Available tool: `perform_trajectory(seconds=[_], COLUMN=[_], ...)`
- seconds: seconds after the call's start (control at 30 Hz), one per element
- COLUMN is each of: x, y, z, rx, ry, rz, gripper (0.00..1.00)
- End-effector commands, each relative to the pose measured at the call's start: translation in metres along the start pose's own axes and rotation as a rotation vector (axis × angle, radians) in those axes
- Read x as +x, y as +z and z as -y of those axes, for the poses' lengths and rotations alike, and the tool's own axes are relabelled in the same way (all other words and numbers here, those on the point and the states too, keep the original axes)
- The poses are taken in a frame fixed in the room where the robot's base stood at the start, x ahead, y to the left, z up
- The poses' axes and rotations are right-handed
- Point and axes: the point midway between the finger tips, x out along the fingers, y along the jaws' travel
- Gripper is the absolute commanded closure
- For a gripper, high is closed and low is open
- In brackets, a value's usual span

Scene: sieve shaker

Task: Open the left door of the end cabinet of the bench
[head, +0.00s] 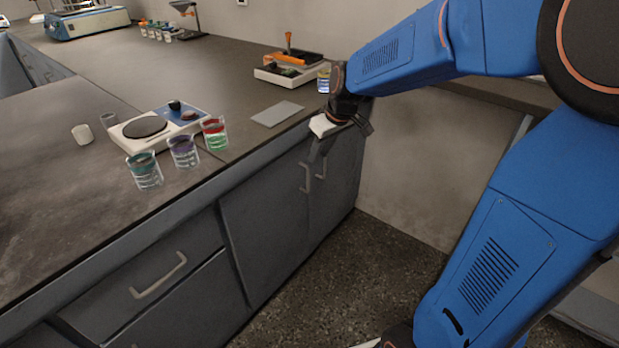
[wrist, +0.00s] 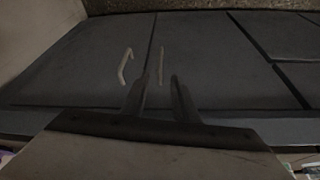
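The end cabinet has two dark grey doors under the bench top. Its left door (head: 262,232) is shut, with a light vertical bar handle (head: 305,178) near its right edge. The right door (head: 340,180) is also shut, with its own handle (head: 321,168). The wrist view is upside down, so the left door (wrist: 215,60) lies right of the seam there, with its handle (wrist: 161,65) appearing between and beyond the fingertips. My gripper (wrist: 156,82) has its fingers apart and nothing between them. In the head view, my gripper (head: 319,150) is at the bench edge, above the handles.
On the bench top stand a hotplate (head: 160,128), several beakers including a red-green one (head: 214,134), a grey plate (head: 277,113) and a tray (head: 288,72). A drawer (head: 150,280) is left of the left door. The floor (head: 330,275) before the cabinet is clear.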

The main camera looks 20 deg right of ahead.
Motion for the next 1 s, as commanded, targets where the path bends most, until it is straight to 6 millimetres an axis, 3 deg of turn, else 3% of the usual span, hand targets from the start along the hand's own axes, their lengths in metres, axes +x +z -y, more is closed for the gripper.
perform_trajectory(seconds=[0.6,0.8,1.0], x=[0.107,0.13,0.139], y=[0.001,0.0,0.0], z=[0.0,0.0,0.0], rx=[0.0,0.0,0.0], ry=[-0.001,-0.001,0.001], rz=[0.003,0.002,0.0], gripper=[0.73,0.73,0.73])
